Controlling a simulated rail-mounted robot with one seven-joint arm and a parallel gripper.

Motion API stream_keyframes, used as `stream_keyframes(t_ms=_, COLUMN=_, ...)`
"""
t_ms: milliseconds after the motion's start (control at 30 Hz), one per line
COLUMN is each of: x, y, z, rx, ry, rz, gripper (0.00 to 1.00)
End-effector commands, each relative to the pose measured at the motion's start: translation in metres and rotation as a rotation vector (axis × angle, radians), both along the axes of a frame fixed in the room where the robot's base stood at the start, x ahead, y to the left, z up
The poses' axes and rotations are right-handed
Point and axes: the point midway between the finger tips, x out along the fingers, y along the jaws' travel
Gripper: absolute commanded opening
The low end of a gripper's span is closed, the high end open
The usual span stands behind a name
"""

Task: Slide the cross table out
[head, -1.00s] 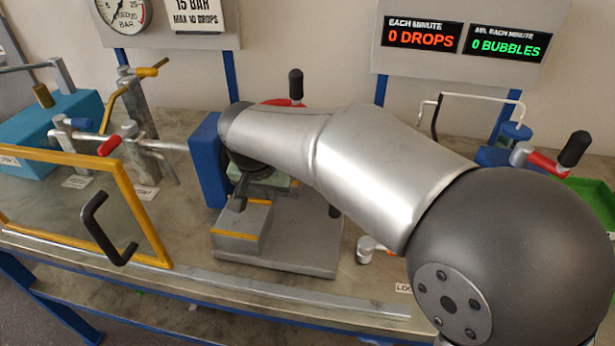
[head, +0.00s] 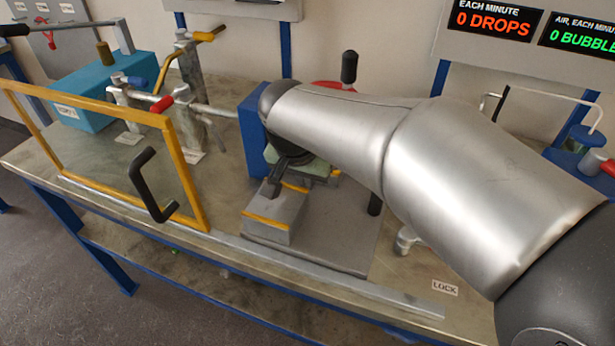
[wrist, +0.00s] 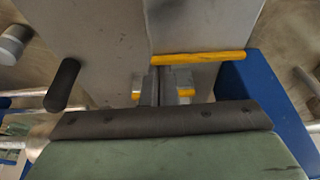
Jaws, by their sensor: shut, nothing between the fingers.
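The grey machine table (head: 335,235), which I take for the cross table, lies on the bench as a flat plate. A raised grey block (head: 275,215) with yellow-striped edges stands on its left part. My arm hides the table's rear.
A dark upright grip (head: 375,203) stands at the table's right. A blue column (head: 253,125) stands behind on the left. A yellow-framed clear guard (head: 125,165) with a black handle stands at left. A rail (head: 320,275) runs along the front. Bench at front right is mostly clear.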

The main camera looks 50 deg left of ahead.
Motion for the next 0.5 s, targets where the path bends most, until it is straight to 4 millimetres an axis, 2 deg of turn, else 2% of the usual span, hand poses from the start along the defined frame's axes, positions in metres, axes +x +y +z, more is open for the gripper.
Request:
stream_keyframes(t_ms=167, x=0.038, y=0.014, z=0.003, rx=0.001, ry=-0.003, rz=-0.013, gripper=0.0)
stream_keyframes(t_ms=400, x=0.02, y=0.006, z=0.056, rx=0.01, ry=-0.009, rz=-0.01, gripper=0.0)
stream_keyframes(t_ms=500, x=0.016, y=0.003, z=0.073, rx=0.008, ry=-0.008, rz=-0.01, gripper=0.0)
